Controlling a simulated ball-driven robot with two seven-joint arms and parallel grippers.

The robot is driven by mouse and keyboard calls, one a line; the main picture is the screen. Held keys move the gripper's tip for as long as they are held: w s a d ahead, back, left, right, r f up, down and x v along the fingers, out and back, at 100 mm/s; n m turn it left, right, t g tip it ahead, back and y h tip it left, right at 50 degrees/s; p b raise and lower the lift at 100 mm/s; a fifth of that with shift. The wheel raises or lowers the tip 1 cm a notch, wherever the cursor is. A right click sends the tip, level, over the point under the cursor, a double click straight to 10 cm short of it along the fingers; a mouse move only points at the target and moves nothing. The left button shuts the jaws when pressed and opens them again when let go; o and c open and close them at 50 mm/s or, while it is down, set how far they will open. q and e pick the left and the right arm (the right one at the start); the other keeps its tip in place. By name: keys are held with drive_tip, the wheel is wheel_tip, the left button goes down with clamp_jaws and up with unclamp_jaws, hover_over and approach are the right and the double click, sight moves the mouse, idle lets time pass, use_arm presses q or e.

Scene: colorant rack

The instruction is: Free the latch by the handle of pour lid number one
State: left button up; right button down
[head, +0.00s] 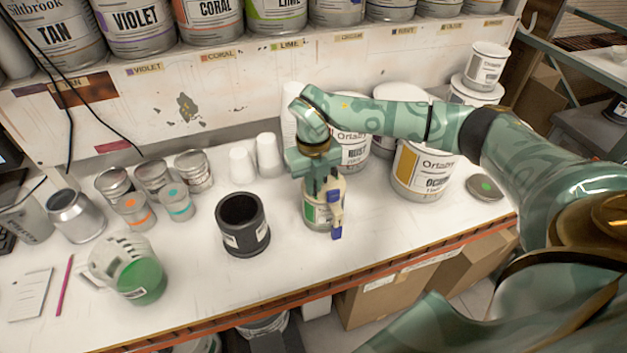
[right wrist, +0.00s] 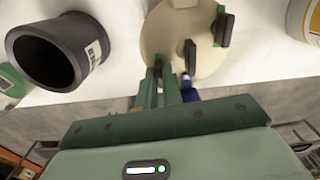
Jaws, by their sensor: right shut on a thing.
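A can with a green-and-white label (head: 312,213) stands near the middle of the table. Its cream pour lid (right wrist: 165,38) shows in the right wrist view, with dark raised fittings (right wrist: 190,55) on top. A cream handle-like piece with a blue end (head: 336,233) hangs at the can's front right. A blue part (right wrist: 188,88) also shows beside my fingers in the right wrist view. My right gripper (head: 324,186) reaches down from above and is shut on a part at the pour lid's edge. The fingers hide which part. My left gripper is not in view.
A black cup (head: 242,224) stands left of the can. A white-and-green jug (head: 133,270) and several small tins (head: 152,175) are farther left. An ochre-labelled can (head: 422,170) and other cans stand right and behind. The table's front edge is close below the can.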

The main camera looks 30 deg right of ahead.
drive_tip(key=n+p, duration=0.2)
drive_tip(key=n, duration=0.2)
drive_tip(key=shift+r, duration=0.2)
drive_tip(key=n+p, duration=0.2)
drive_tip(key=n, duration=0.2)
drive_tip(key=shift+n+p, duration=0.3)
drive_tip(key=n+p, duration=0.1)
drive_tip(key=n, duration=0.2)
drive_tip(key=shift+n, duration=0.3)
drive_tip(key=shift+f+n+p, duration=0.1)
drive_tip(key=shift+n+p, duration=0.6)
drive_tip(key=shift+n, duration=1.2)
drive_tip(key=c, duration=1.8)
unclamp_jaws()
